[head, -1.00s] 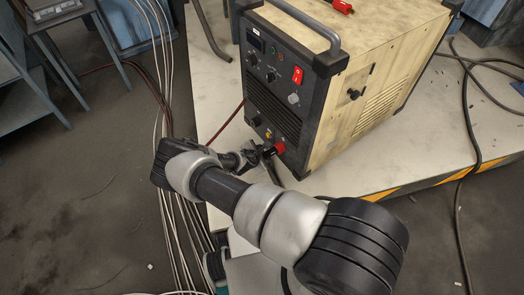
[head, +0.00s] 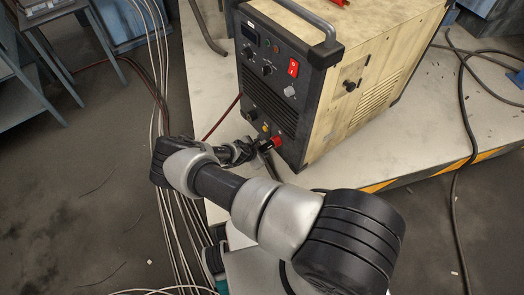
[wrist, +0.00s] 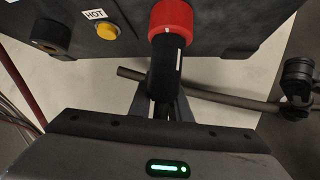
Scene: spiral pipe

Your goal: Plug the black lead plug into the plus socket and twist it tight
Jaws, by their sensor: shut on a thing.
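The black lead plug (wrist: 167,70) is in my gripper (wrist: 160,108), which is shut on it. In the wrist view the plug's front end meets the red socket collar (wrist: 171,18) on the welder's lower front, in line with it. A white mark shows on the plug's side, and a white line shows on the collar. How deep the plug sits is hidden inside the collar. In the head view my gripper (head: 250,150) is at the lower right of the welder's front panel, by the red socket (head: 275,142). No plus sign is readable.
The welder (head: 350,95) stands on a pale platform (head: 215,95). A yellow button (wrist: 106,31) with a HOT label and a dark socket (wrist: 50,36) are left of the red collar. A dark cable (wrist: 215,97) runs below the plug.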

